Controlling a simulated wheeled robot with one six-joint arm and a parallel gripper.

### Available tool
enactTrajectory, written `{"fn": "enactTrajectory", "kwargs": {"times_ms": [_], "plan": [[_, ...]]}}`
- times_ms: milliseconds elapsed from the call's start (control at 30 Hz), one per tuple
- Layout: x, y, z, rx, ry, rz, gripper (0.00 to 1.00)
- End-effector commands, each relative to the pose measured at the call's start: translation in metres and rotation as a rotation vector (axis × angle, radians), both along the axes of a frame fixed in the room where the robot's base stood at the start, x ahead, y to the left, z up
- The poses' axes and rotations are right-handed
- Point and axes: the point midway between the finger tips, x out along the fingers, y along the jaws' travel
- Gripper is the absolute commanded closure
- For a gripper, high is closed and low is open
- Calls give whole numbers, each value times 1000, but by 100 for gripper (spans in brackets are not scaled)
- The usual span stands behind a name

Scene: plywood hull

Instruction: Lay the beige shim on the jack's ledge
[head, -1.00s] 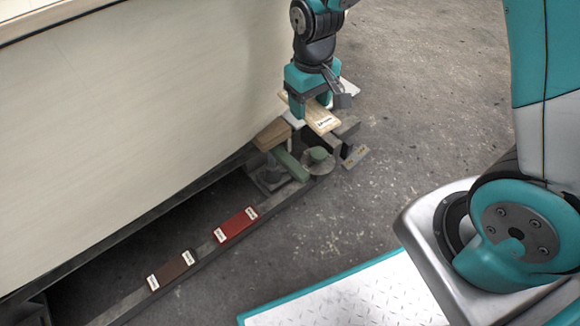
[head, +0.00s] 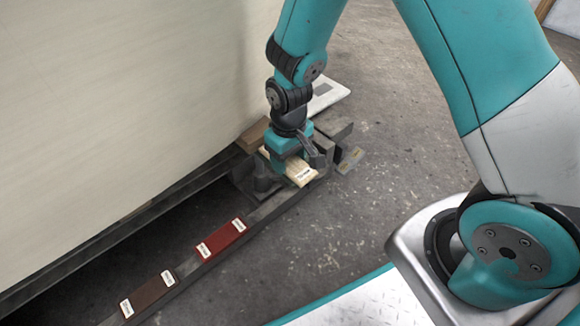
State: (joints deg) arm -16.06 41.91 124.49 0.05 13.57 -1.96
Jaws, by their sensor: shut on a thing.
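The beige shim (head: 301,173) is a pale wooden piece with a small white label. My gripper (head: 287,165) is shut on it, and the shim sticks out of the jaws toward the lower right. The shim is at the dark jack (head: 262,178) beside the hull. The gripper and shim cover the jack's upper part. Whether the shim touches the ledge cannot be told.
A brown wood block (head: 252,136) sits against the pale hull wall (head: 120,90). A red block (head: 221,238) and a dark brown block (head: 148,292), both with white labels, lie along the rail. A white plate (head: 330,92) lies behind the gripper. Open floor (head: 400,130) spreads to the right.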

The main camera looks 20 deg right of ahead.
Motion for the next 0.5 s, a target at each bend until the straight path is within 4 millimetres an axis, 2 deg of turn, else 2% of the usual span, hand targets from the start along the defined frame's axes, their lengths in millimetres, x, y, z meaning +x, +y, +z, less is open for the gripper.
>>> {"fn": "enactTrajectory", "kwargs": {"times_ms": [33, 100, 500], "plan": [[0, 0, -15, -1, 2, 0, 66], [0, 0, -24, -1, 2, 0, 66], [0, 0, -27, 0, 1, 0, 66]]}}
